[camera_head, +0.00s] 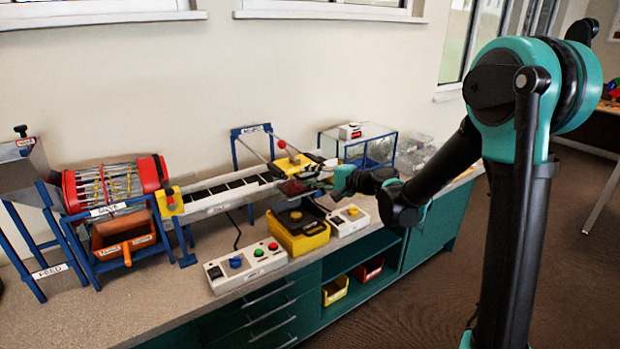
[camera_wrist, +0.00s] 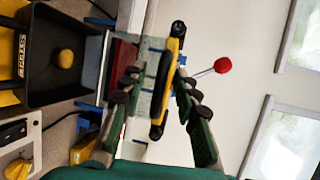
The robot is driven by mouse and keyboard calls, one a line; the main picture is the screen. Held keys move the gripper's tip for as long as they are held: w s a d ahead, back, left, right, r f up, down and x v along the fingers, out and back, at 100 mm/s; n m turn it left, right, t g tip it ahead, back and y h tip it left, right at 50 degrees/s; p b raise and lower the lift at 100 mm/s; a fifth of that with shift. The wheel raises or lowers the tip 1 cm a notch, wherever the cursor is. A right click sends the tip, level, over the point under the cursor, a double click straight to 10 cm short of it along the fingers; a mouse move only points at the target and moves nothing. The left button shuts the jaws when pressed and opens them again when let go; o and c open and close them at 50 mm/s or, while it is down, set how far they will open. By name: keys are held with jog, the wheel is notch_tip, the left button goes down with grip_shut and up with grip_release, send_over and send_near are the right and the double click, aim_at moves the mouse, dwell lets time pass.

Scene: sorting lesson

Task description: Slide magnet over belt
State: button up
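The magnet unit appears to be the yellow piece (camera_head: 299,163) at the right end of the belt (camera_head: 232,190), with a dark red block (camera_head: 293,188) in front. A red ball knob (camera_head: 282,144) stands on a rod behind it. My gripper (camera_head: 328,182) reaches in from the right. In the wrist view my gripper (camera_wrist: 157,74) has its fingers apart around a yellow and black bar (camera_wrist: 160,98). A gap shows on the left side of the bar; contact on the right is unclear. The red knob (camera_wrist: 222,65) and dark red block (camera_wrist: 120,65) also show there.
A yellow bin with a black tray (camera_head: 300,222) stands before the belt's right end, between two control boxes (camera_head: 245,266) (camera_head: 349,219). A blue-framed clear box (camera_head: 370,148) is behind. A red drum (camera_head: 113,185) and hopper are at left.

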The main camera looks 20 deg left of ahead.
aim_at(296, 164)
grip_shut()
dwell(0.4)
jog(key=w+a, duration=0.5)
jog(key=a, duration=0.1)
jog(key=shift+w+a, duration=0.35)
jog(key=shift+w, duration=0.05)
grip_release()
jog(key=shift+d, duration=0.1)
jog(key=v, duration=1.2)
